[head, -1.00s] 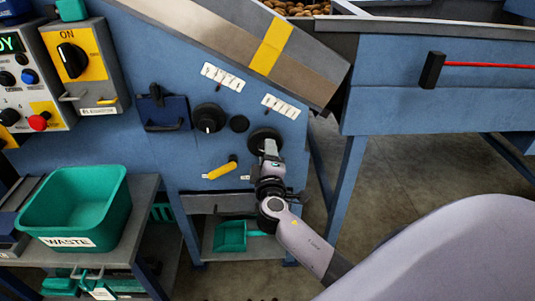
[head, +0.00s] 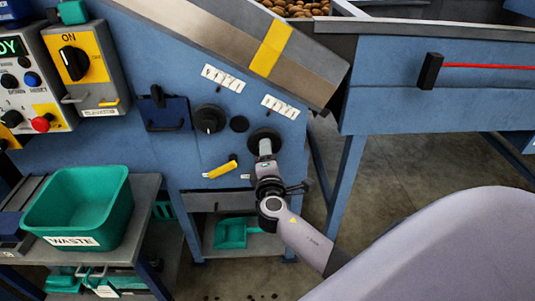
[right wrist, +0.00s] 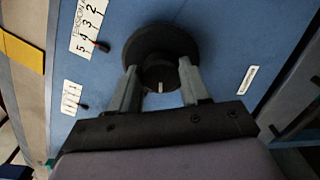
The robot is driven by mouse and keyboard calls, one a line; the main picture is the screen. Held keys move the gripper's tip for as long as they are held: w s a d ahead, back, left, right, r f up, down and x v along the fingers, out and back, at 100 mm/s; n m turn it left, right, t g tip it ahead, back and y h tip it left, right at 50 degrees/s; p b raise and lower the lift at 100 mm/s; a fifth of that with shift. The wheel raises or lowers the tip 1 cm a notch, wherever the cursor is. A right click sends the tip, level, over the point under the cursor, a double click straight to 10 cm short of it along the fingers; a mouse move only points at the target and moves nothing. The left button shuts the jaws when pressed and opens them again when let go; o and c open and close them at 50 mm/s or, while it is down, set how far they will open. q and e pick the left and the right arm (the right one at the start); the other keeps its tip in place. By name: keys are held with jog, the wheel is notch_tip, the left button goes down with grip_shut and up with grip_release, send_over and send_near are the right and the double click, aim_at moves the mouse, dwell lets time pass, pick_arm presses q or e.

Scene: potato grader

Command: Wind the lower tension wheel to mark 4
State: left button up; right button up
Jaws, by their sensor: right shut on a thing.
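The lower tension wheel (head: 264,140) is a black round wheel on the blue panel, below the right-hand white scale (head: 286,105). My right gripper (head: 265,149) comes from below and is shut on its hub. In the right wrist view the two grey fingers (right wrist: 160,84) hold the hub from both sides, with the wheel's rim (right wrist: 162,45) behind. The nearer tension scale (right wrist: 87,28) shows 5, 4, 3 and 2, and its small red-and-black pointer (right wrist: 103,46) appears to stand about beside 4. My left gripper is not in view.
A black knob (head: 209,119) and a yellow handle (head: 221,169) sit left of the wheel. The second scale (head: 222,78) is higher up. A green WASTE tub (head: 78,208) stands on a side table at left. Open floor shows right of the panel.

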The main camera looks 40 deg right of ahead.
jog(key=o, duration=1.1)
jog(key=shift+c, duration=0.2)
jog(key=shift+s, duration=0.1)
jog(key=v, duration=0.7)
jog(key=shift+f, duration=0.1)
